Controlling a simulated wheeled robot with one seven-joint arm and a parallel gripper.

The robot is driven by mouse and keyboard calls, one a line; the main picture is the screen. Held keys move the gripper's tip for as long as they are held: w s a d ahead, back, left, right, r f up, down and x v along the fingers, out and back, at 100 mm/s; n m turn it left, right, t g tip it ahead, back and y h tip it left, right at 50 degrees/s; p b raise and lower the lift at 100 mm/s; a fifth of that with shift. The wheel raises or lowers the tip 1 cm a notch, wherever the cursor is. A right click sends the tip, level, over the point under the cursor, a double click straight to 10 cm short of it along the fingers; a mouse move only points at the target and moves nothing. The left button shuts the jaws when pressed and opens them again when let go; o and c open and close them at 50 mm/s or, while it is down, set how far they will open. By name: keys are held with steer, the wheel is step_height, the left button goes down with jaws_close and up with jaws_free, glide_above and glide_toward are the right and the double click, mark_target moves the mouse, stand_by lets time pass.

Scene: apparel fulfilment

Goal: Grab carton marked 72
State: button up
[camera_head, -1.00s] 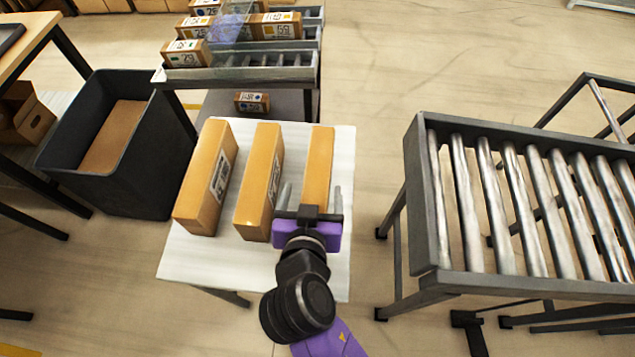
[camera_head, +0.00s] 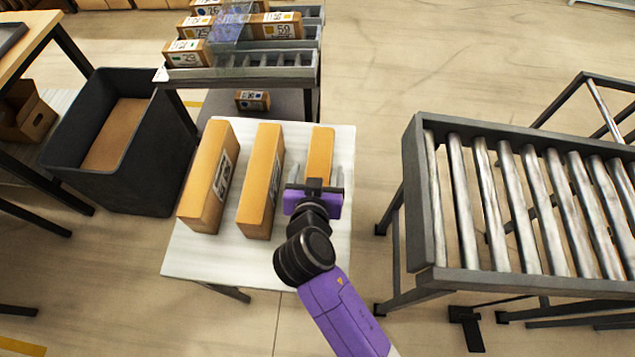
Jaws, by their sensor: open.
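Three tall orange-brown cartons stand in a row on a white table (camera_head: 190,262): a left carton (camera_head: 207,170), a middle carton (camera_head: 262,180) and a right carton (camera_head: 321,146). The left and middle ones carry white labels on their right sides; I cannot read a 72 on any of them. My gripper (camera_head: 316,172) is open at the right carton, with one finger on each side of it. The palm and wrist hide the near part of that carton. I cannot tell whether the fingers touch it.
A roller conveyor (camera_head: 413,200) stands to the right, past a floor gap. A dark bin (camera_head: 125,190) with cardboard inside is at the left. Behind the table, a rack (camera_head: 250,75) holds several small numbered boxes, with one small box (camera_head: 252,100) below.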

jaws_close()
steer(key=shift+r, duration=0.1)
stand_by(0.3)
